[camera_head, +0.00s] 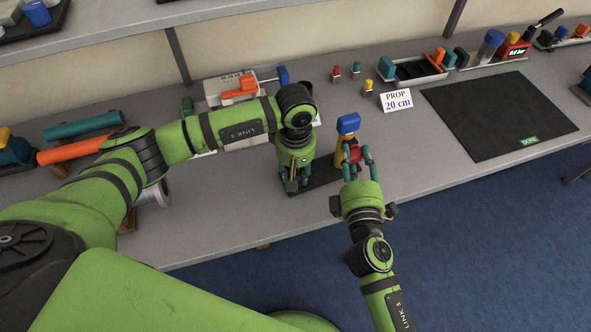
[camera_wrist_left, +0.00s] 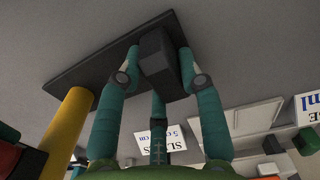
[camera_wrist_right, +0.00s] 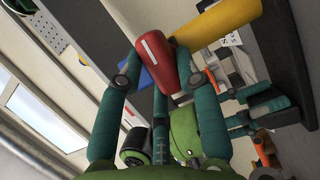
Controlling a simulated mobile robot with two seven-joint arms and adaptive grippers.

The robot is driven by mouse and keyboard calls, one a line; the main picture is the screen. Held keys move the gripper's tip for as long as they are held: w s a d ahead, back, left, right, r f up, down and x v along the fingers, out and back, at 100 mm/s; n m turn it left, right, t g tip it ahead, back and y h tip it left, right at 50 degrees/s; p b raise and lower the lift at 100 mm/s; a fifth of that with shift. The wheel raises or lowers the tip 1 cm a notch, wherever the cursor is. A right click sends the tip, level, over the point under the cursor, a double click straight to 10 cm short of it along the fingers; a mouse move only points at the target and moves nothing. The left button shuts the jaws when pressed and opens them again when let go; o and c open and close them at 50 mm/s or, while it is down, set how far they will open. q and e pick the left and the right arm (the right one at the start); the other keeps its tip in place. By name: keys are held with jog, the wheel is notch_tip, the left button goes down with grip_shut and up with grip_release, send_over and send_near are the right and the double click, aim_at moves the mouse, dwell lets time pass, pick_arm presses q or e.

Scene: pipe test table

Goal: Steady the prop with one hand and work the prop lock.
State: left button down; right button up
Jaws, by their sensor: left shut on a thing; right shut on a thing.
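The prop is a yellow column (camera_wrist_right: 225,28) with a blue top (camera_head: 349,123), standing upright on a black base plate (camera_head: 325,173). A red handle with a white stripe (camera_wrist_right: 168,62), seemingly the prop lock, sticks out from its side. My left gripper (camera_head: 292,183) points down over the plate's left part and is shut on a dark block (camera_wrist_left: 158,58) on the plate, beside the yellow column (camera_wrist_left: 67,130). My right gripper (camera_head: 358,162) reaches in from the front and is shut on the red handle, which its fingers partly hide in the head view.
A white card (camera_head: 397,100) reading PROP 20 cm stands behind the prop. A black mat (camera_head: 500,115) marked DONE lies empty at right. Teal (camera_head: 83,126) and orange (camera_head: 75,150) tubes lie at left. Small red, teal and yellow pieces and trays line the back.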

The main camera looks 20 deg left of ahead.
jog(key=shift+d+f, duration=0.1)
jog(key=o, duration=1.1)
jog(key=shift+o, duration=0.2)
jog(key=s+d+r, duration=0.1)
jog(key=s+d, duration=0.1)
jog(key=s, duration=0.3)
jog(key=s+d+r, duration=0.2)
jog(key=s, duration=0.4)
jog(key=shift+s+r, duration=0.15)
jog(key=shift+r, duration=0.1)
